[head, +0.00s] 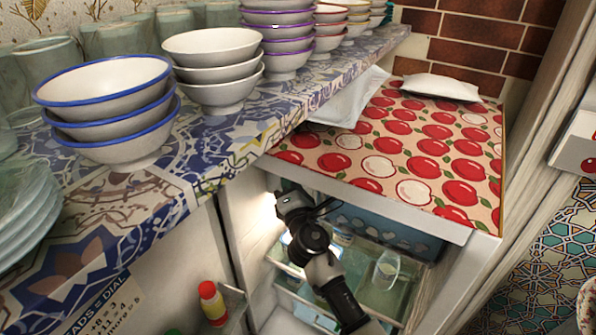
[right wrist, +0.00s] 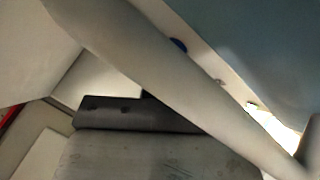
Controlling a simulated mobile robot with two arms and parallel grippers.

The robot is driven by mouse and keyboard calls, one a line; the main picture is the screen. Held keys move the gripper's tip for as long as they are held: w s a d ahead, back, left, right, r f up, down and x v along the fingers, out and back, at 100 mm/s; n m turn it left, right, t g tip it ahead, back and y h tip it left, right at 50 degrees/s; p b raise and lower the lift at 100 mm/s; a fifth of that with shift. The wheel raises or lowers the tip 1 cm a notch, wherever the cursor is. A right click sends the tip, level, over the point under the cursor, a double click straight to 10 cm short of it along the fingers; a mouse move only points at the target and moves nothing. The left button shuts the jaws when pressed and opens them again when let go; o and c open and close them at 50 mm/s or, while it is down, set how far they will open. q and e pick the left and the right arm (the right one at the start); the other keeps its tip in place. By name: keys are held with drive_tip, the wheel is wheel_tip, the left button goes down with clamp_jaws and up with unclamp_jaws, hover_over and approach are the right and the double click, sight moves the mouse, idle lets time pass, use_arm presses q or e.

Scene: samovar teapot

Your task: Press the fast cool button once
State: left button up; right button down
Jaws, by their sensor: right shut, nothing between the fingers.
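The fridge (head: 482,250) stands open below the counter, with its inside lit. My right gripper (head: 292,203) is inside the upper left of the opening, close to the lit inner wall. It is shut and holds nothing; its fingertips are hard to make out. In the right wrist view a pale strip carries a round blue spot (right wrist: 178,45), which may be the fast cool button. A pale diagonal bar crosses close in front of it, and I cannot tell whether anything touches the spot. No button can be made out in the head view. My left gripper is not in view.
A red apple-print cover (head: 418,190) lies on the fridge top, just above my arm. A glass (head: 386,268) stands on a fridge shelf. A red-capped bottle (head: 212,302) sits in the door shelf. Stacked bowls (head: 110,85) line the patterned counter (head: 150,185).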

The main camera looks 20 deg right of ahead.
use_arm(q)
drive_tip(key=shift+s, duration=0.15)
use_arm(e)
drive_tip(key=shift+w+d, duration=0.15)
drive_tip(key=shift+w+d+r, duration=0.2)
drive_tip(key=shift+d, duration=0.15)
idle(0.8)
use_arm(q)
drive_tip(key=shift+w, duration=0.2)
use_arm(e)
drive_tip(key=shift+a+f, duration=0.1)
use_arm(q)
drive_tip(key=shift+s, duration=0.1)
use_arm(e)
drive_tip(key=shift+s+a+f, duration=0.15)
drive_tip(key=shift+s+a, duration=0.05)
drive_tip(key=shift+s, duration=0.4)
drive_tip(key=shift+a, duration=0.1)
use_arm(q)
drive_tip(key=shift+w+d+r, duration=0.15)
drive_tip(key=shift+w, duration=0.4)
use_arm(e)
drive_tip(key=s+a, duration=0.1)
drive_tip(key=a, duration=0.1)
drive_tip(key=s+a, duration=0.2)
drive_tip(key=shift+a, duration=0.1)
